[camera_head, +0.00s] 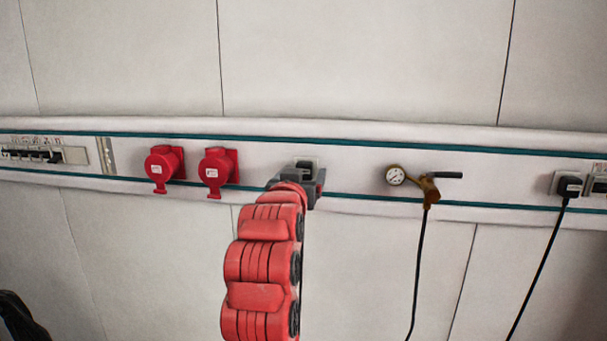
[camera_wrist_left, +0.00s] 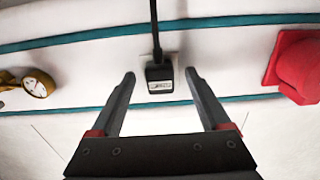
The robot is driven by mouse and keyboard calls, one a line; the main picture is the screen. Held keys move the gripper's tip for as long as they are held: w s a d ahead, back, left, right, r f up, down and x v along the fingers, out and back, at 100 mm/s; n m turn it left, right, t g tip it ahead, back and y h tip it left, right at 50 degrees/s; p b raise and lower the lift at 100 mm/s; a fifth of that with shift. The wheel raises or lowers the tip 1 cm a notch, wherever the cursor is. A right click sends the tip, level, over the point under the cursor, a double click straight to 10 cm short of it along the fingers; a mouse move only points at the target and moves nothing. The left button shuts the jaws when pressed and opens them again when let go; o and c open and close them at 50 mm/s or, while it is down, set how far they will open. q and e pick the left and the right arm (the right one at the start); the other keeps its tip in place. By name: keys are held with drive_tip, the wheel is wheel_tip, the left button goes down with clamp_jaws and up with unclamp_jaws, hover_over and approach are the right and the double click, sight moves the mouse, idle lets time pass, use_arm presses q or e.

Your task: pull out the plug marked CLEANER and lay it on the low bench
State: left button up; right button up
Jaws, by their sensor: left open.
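A black plug with a small white label (camera_wrist_left: 159,80) sits in a pale wall socket in the left wrist view, its cable running up in that picture. The label is too small to read. My left gripper (camera_wrist_left: 159,74) is open, with one finger on each side of the plug and a gap on both sides. In the head view my left gripper (camera_head: 310,182) is up at the wall rail and mostly covers this plug (camera_head: 306,163). Another black plug (camera_head: 570,187) with a label sits in a socket at the far right. The low bench and my right gripper are not in view.
Two red industrial sockets (camera_head: 215,170) are left of my gripper on the rail. A brass gauge and valve (camera_head: 428,188) with a hanging hose are to the right. A breaker row (camera_head: 35,155) is at far left. The wall above is clear.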

sight(304, 175)
use_arm(q)
drive_tip(key=shift+b, duration=0.5)
idle(0.3)
clamp_jaws()
idle(0.5)
drive_tip(key=shift+s+a+b, duration=0.2)
drive_tip(key=shift+s+b, duration=0.6)
drive_tip(key=shift+s, duration=0.2)
drive_tip(key=shift+s+a+b, duration=0.15)
drive_tip(key=shift+s+b, duration=0.6)
drive_tip(key=shift+s, duration=0.25)
drive_tip(key=shift+s+a+b, duration=0.25)
drive_tip(key=shift+s+b, duration=0.45)
drive_tip(key=shift+s, duration=0.3)
